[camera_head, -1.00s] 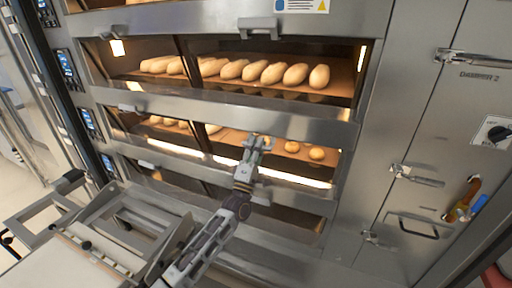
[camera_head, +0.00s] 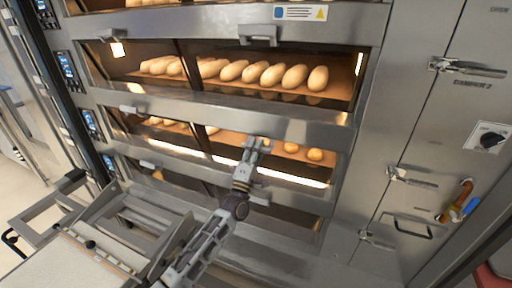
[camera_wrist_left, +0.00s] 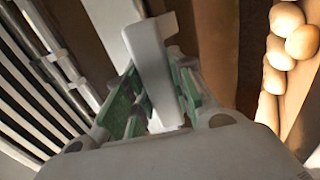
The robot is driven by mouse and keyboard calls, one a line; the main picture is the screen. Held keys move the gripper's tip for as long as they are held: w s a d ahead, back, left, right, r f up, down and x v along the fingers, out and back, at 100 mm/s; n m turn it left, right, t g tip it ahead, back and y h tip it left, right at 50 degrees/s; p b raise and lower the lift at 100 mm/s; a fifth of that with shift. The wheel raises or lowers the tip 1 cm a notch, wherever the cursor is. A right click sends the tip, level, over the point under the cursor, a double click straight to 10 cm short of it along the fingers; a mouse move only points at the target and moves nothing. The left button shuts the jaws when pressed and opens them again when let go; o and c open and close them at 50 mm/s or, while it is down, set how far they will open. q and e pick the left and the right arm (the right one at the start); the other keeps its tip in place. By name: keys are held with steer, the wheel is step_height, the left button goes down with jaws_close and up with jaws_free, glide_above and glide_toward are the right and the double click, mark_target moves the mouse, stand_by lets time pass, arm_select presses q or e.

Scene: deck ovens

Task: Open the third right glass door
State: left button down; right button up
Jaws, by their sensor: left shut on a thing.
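The third right glass door (camera_head: 300,165) is in the deck with round rolls, below the deck of long loaves. I cannot tell from the head view whether it stands ajar. My left gripper (camera_head: 255,148) is at the upper part of this door, in front of the glass. The left wrist view shows its green-padded fingers shut on a pale, flat door handle (camera_wrist_left: 148,50). The gripper and wrist hide most of the handle in the head view. My right gripper is not in view.
A deck with long loaves (camera_head: 270,73) lies above, with its own handle (camera_head: 258,33). Steel doors with latches (camera_head: 468,68) stand at the right. A metal trolley frame (camera_head: 130,222) stands at the lower left, close to my left arm. Round rolls (camera_wrist_left: 288,45) show in the wrist view.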

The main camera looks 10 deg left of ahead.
arm_select(q)
steer(key=c, duration=1.2)
jaws_free()
steer(key=v, duration=1.2)
steer(key=shift+r, duration=0.1)
